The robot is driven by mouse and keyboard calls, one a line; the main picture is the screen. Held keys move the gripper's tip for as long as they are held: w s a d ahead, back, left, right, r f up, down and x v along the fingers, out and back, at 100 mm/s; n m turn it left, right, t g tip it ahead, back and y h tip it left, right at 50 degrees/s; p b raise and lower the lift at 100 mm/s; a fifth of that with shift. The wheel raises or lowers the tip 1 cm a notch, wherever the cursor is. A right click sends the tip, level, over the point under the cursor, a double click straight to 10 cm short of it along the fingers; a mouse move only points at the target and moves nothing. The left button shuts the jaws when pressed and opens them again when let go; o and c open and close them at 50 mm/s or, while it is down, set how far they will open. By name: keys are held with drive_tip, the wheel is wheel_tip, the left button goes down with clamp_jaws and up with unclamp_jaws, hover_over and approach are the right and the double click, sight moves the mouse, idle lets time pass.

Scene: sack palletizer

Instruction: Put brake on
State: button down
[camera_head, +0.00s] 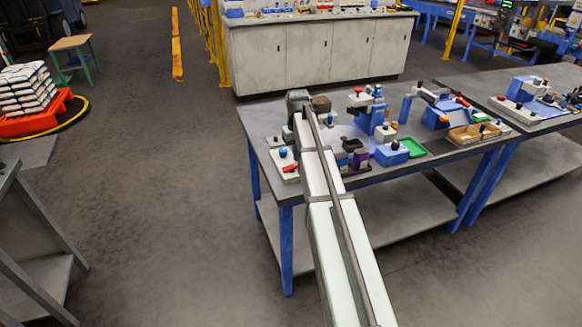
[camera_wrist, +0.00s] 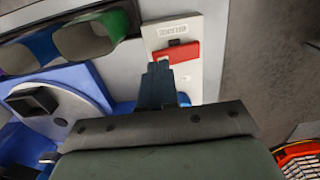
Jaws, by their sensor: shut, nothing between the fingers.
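A red lever-like handle (camera_wrist: 176,53) lies across a white plate (camera_wrist: 211,56) in the wrist view, with a small dark part at its upper edge. A printed label (camera_wrist: 172,30) is on the plate above it, too small to read. My gripper (camera_wrist: 161,70) is shut and empty, its dark fingertips just below the red handle in the picture. I cannot tell whether they touch it. In the head view the white plate (camera_head: 279,161) sits at the table's near left corner, with the red handle (camera_head: 290,168) and a blue knob (camera_head: 283,152). My arm hides the fingers there.
Green and purple open-ended parts (camera_wrist: 90,36) and a blue fixture (camera_wrist: 97,82) lie left of the fingers in the wrist view. The table (camera_head: 410,172) carries several other devices, including a green tray (camera_head: 413,147). Stacked sacks (camera_head: 26,88) stand far left. Open floor lies left of the table.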

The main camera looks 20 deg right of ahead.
sight(297, 164)
drive_tip(key=shift+f, duration=0.2)
idle(0.3)
drive_tip(key=shift+f, duration=1.2)
drive_tip(key=shift+r, duration=0.1)
drive_tip(key=shift+r, duration=3.4)
